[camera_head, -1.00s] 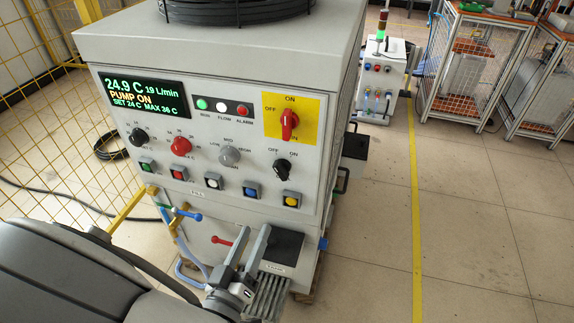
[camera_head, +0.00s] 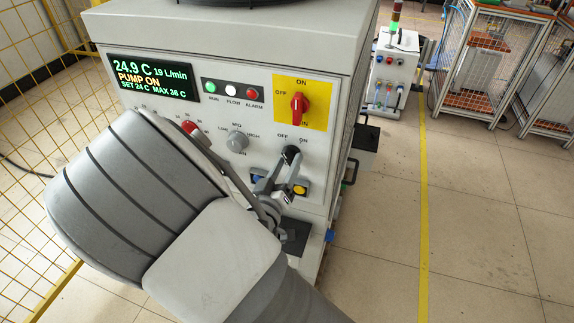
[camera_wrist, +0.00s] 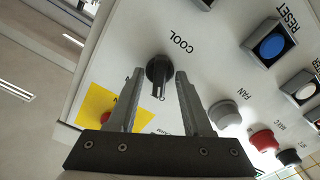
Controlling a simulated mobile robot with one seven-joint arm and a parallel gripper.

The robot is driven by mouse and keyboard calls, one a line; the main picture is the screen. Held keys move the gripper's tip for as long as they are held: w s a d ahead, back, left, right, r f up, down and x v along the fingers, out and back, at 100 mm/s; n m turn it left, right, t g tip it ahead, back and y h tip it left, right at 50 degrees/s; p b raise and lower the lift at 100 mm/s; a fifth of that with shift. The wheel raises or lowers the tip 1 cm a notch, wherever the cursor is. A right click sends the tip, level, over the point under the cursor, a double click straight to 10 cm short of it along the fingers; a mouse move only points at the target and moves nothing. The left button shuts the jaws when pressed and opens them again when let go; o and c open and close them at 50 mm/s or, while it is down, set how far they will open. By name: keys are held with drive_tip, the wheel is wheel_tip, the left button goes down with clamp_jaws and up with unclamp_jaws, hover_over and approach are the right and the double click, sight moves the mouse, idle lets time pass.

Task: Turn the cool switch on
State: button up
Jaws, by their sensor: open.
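The cool switch is a black rotary knob (camera_head: 290,154) with OFF and ON marks above it, at the lower right of the cabinet's front panel. In the wrist view the same knob (camera_wrist: 158,70) sits beside the word COOL. My gripper (camera_head: 286,168) is open in front of the panel. In the wrist view its two fingers (camera_wrist: 159,76) stand on either side of the knob, with gaps between them and it. I cannot tell whether the tips are level with the knob in depth. The fingers partly hide the OFF and ON marks there.
A red switch (camera_head: 297,106) on a yellow plate is above the knob. A grey knob (camera_head: 237,141) is to its left, a yellow button (camera_head: 299,189) below. The display (camera_head: 150,77) reads PUMP ON. My arm covers the panel's lower left.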

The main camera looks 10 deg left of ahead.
drive_tip(key=shift+c, duration=0.2)
clamp_jaws()
drive_tip(key=shift+f+m+b, duration=0.1)
drive_tip(key=shift+m+b, duration=0.2)
drive_tip(key=shift+m, duration=0.1)
drive_tip(key=m+b, duration=0.2)
drive_tip(key=shift+f+m, duration=0.1)
drive_tip(key=shift+m, duration=0.3)
drive_tip(key=m+b, duration=0.2)
drive_tip(key=shift+m, duration=0.4)
drive_tip(key=m+b, duration=0.3)
drive_tip(key=shift+a+m+b, duration=0.1)
drive_tip(key=shift+m+b, duration=1)
drive_tip(key=shift+m, duration=0.2)
